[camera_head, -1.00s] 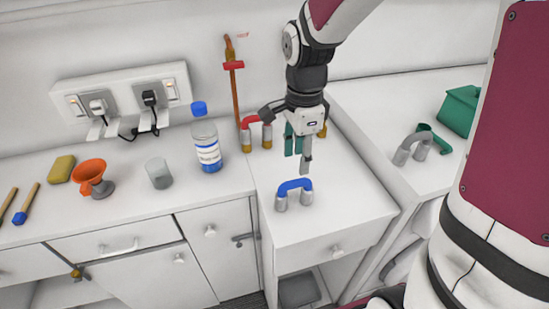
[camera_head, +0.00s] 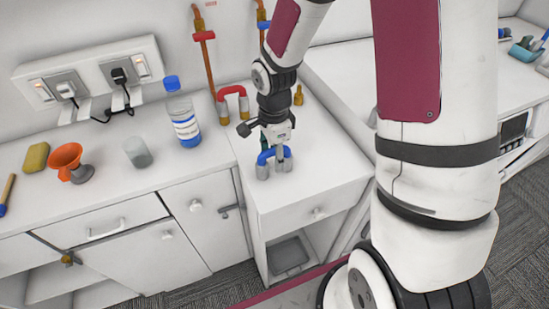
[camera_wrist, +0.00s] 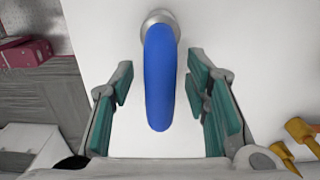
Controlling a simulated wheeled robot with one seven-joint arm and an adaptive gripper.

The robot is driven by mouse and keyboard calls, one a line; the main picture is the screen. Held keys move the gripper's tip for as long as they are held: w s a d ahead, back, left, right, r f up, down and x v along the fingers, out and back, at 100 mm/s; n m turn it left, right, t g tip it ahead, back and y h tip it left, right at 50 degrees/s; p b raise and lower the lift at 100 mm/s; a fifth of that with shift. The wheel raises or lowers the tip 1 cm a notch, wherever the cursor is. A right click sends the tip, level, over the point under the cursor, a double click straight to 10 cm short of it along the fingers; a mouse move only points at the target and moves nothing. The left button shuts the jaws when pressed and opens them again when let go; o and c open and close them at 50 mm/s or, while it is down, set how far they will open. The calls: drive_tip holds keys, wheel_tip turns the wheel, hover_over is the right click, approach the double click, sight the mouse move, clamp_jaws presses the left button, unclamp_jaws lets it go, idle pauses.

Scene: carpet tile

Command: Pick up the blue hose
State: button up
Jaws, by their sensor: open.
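The blue hose (camera_head: 270,154) is a short arch with grey metal ends, standing on the white counter near its front edge. In the wrist view the blue hose (camera_wrist: 160,75) runs lengthwise between my two green-padded fingers, with a grey end fitting at the top; its near end is hidden. My gripper (camera_head: 276,148) is over the hose, pointing down, and partly hides it in the head view. In the wrist view my gripper (camera_wrist: 161,98) is open, with a gap between the hose and the pads on both sides.
A red hose (camera_head: 232,93) stands behind near the wall. A bottle with a blue cap (camera_head: 182,115), a grey cup (camera_head: 138,152), an orange funnel (camera_head: 68,160) and a yellow sponge (camera_head: 35,157) stand to the left. A brass fitting (camera_head: 298,96) is at the back right.

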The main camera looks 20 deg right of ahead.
drive_tip(key=shift+f, duration=0.6)
clamp_jaws()
drive_tip(key=shift+r, duration=0.1)
